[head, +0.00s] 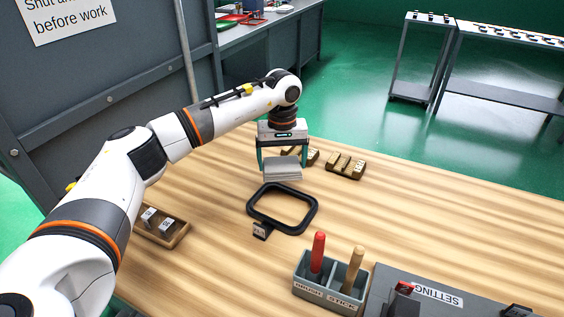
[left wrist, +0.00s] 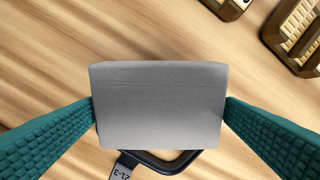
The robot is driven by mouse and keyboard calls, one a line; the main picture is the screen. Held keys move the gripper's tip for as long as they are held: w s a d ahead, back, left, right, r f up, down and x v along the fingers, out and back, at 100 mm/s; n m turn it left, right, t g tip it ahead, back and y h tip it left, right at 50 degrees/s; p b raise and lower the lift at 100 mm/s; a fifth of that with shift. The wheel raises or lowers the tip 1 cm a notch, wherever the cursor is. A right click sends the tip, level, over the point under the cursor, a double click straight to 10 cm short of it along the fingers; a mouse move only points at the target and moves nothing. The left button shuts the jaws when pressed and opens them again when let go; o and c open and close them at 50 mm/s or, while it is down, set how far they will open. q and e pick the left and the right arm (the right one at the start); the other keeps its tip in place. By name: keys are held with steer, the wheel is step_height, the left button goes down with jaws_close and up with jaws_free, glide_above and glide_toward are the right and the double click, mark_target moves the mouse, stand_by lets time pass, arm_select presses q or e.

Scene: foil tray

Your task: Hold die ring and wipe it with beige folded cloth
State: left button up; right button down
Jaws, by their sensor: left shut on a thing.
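My left gripper (head: 282,170) is over the table, shut on a grey, flat, layered block that looks like the folded cloth (head: 282,174); it looks grey rather than beige. In the left wrist view the cloth (left wrist: 160,105) spans between the two teal fingers, which touch its left and right sides. The die ring (head: 313,213) is a black, rounded-square frame with a small tag, lying on the table just in front of the cloth. In the left wrist view part of the ring (left wrist: 165,168) shows below the cloth, which hides the rest. My right gripper is not in view.
Wooden blocks with brass-coloured pieces (head: 346,166) stand right of and behind the gripper. A small wooden tray (head: 178,238) lies left. A grey holder (head: 325,294) with red and wooden handles stands in front, beside a dark SETTING board (head: 420,285). The table's right is clear.

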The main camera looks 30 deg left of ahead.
arm_select(q)
steer(key=shift+r, duration=0.6)
steer(key=shift+r+p, duration=1.15)
steer(key=shift+r, duration=0.4)
steer(key=shift+f, duration=0.1)
